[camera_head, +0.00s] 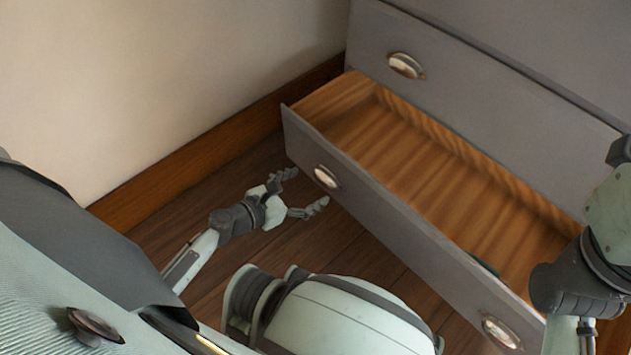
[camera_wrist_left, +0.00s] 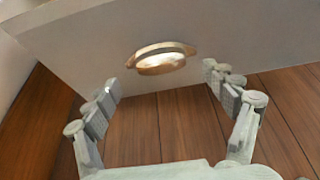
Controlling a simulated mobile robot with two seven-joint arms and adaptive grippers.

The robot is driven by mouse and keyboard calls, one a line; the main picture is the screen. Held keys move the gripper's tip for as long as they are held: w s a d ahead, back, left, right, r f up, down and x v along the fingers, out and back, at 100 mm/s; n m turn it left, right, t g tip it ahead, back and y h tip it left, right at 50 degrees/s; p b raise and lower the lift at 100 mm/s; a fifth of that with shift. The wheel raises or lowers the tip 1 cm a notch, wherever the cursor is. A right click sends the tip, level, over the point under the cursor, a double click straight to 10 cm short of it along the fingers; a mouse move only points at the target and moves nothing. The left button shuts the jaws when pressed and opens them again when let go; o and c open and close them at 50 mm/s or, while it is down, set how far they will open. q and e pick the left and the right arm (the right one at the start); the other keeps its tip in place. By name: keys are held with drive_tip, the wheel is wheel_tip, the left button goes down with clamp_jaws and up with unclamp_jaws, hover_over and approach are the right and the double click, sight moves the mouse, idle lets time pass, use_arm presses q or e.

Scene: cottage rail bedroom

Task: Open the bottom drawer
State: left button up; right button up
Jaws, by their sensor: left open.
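The bottom drawer (camera_head: 385,205) of the grey dresser is pulled out, and its wooden inside (camera_head: 440,180) shows. A small dark green object (camera_head: 485,265) shows at its right front, mostly hidden by the front panel. The drawer front has a left cup handle (camera_head: 327,177) and a right cup handle (camera_head: 501,332). My left gripper (camera_head: 304,192) is open and empty, just in front of the left handle and apart from it. In the left wrist view, that handle (camera_wrist_left: 162,57) lies ahead between the spread fingers (camera_wrist_left: 164,86). My right gripper is not in view; part of my right arm shows at the right edge.
A closed drawer (camera_head: 480,85) with a cup handle (camera_head: 406,66) sits above the open one. A pale wall (camera_head: 150,80) with a brown baseboard (camera_head: 210,150) stands at the left. Wooden floor (camera_head: 345,235) is clear around my left gripper.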

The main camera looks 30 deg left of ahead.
use_arm(q)
drive_tip(key=v, duration=0.8)
drive_tip(key=shift+r, duration=0.1)
